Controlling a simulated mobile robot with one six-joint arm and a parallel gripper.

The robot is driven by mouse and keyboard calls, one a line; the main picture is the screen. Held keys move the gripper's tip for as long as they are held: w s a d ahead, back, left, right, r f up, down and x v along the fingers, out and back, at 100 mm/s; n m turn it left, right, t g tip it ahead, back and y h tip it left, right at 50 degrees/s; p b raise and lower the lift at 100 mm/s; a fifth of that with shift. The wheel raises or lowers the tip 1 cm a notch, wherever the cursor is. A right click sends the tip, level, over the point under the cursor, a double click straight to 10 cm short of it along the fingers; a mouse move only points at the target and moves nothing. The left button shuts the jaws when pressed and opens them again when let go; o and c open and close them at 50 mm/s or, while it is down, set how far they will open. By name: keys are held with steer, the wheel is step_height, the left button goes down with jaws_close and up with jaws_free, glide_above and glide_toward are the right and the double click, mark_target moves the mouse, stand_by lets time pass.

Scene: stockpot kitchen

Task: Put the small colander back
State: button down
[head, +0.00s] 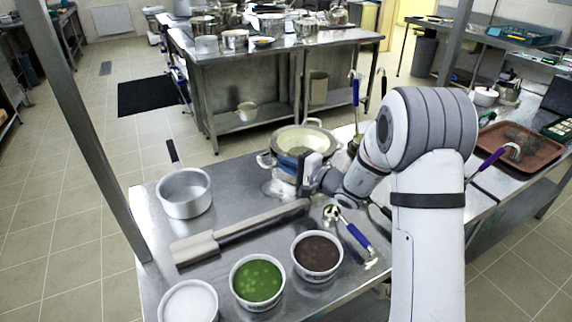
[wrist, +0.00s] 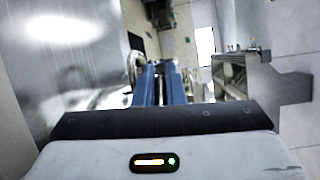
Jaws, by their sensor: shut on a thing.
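The small colander (head: 308,136) is a pale, round, wide-rimmed bowl at the far edge of the near steel table. It sits at the mouth of a metal pot, or just above it; I cannot tell if they touch. The gripped part is mostly hidden by the fingers and wrist.
A brown tray (head: 519,149) lies right.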

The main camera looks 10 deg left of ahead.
steer(key=shift+f+b, duration=0.4)
steer(key=shift+b, duration=0.2)
steer(key=c, duration=1.5)
jaws_free()
steer(key=shift+r, duration=0.2)
steer(key=shift+r+p, duration=0.5)
steer(key=shift+p, duration=0.55)
steer(key=f+b+v, duration=0.1)
steer(key=b+v, duration=0.1)
steer(key=v, duration=1)
steer(key=s+a+r+n+g+h, duration=0.15)
steer(key=s+n+g+h, duration=0.55)
steer(key=s, duration=1.1)
steer(key=s+d+n+h, duration=0.1)
steer(key=s+d+h, duration=0.6)
steer(key=d, duration=0.7)
steer(key=shift+s+d+r+h, duration=0.25)
steer(key=shift+s+r+h, duration=0.2)
steer(key=shift+s, duration=0.45)
